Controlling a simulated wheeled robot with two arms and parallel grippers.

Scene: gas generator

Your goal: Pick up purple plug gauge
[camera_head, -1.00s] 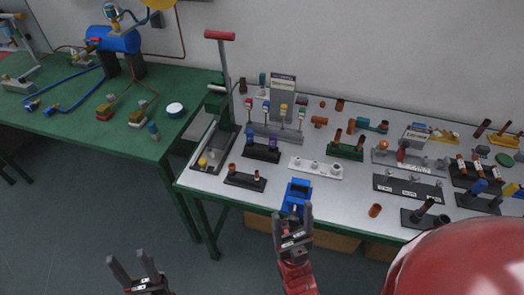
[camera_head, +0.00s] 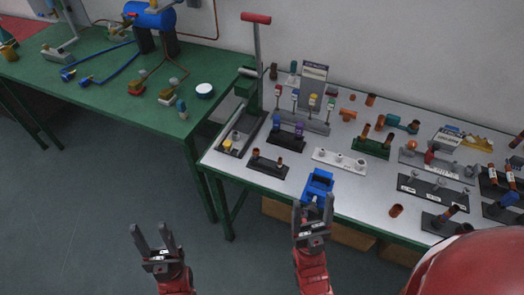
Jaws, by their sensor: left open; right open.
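A small purple piece (camera_head: 299,131), likely the purple plug gauge, stands upright on a black stand (camera_head: 286,143) on the grey-topped table, to the right of a blue piece (camera_head: 274,124). My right gripper (camera_head: 312,210) is open and empty, at the table's front edge, just below a blue block-shaped fixture (camera_head: 318,183) in the picture. The purple piece is beyond it, up and slightly left. My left gripper (camera_head: 151,236) is open and empty over the floor, left of the table and well away from the purple piece.
A lever press with a red handle (camera_head: 256,18) stands at the table's left end. A small black stand (camera_head: 268,163) and a white stand (camera_head: 339,160) sit near the purple piece. A copper ring (camera_head: 396,210) lies near the front edge. A green table (camera_head: 110,110) stands at left.

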